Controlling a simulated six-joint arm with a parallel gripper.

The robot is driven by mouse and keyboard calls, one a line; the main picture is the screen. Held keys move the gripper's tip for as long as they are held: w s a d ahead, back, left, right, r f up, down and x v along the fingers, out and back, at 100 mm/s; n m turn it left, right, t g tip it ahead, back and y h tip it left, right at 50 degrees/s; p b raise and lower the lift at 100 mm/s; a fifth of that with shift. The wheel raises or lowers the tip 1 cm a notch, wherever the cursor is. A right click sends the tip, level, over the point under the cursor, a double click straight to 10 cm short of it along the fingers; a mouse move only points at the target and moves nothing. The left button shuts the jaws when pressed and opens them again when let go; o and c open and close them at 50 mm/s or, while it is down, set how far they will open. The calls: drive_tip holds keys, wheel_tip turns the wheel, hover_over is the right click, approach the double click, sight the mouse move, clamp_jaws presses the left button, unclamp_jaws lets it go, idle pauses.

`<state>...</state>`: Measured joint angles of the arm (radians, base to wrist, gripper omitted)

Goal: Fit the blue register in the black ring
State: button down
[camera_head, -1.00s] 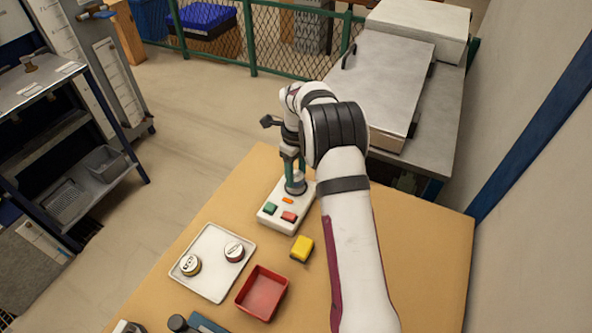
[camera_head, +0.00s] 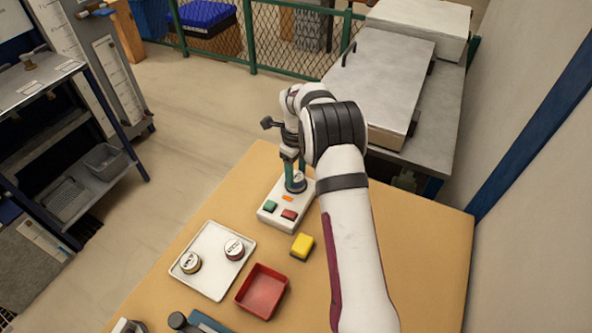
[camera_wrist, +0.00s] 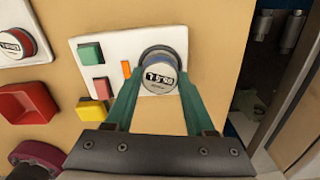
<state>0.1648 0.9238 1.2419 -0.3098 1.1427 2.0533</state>
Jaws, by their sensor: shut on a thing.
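The blue register (camera_wrist: 160,77), a round piece with a white dial face and black digits, is between my gripper's green fingers (camera_wrist: 160,85). My gripper is shut on it. The black ring (camera_wrist: 146,50) is on the white base plate and shows as a dark arc past the register's far edge in the wrist view. The register overlaps the ring there; I cannot tell whether it is fully seated. In the head view my gripper (camera_head: 293,172) points down at the far end of the plate (camera_head: 272,224), with the register (camera_head: 298,182) between its fingertips.
The plate carries a green button (camera_head: 270,206), a red button (camera_head: 289,215) and an orange bar (camera_head: 288,198). Nearby are a yellow block (camera_head: 302,246), a red bin (camera_head: 244,302) and a white tray (camera_head: 214,285) with two other registers. The table's far edge is close behind the plate.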

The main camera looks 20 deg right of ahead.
drive_tip(key=shift+f, duration=0.35)
idle(0.3)
drive_tip(key=shift+f, duration=0.2)
unclamp_jaws()
idle(0.5)
drive_tip(key=shift+r, duration=3.5)
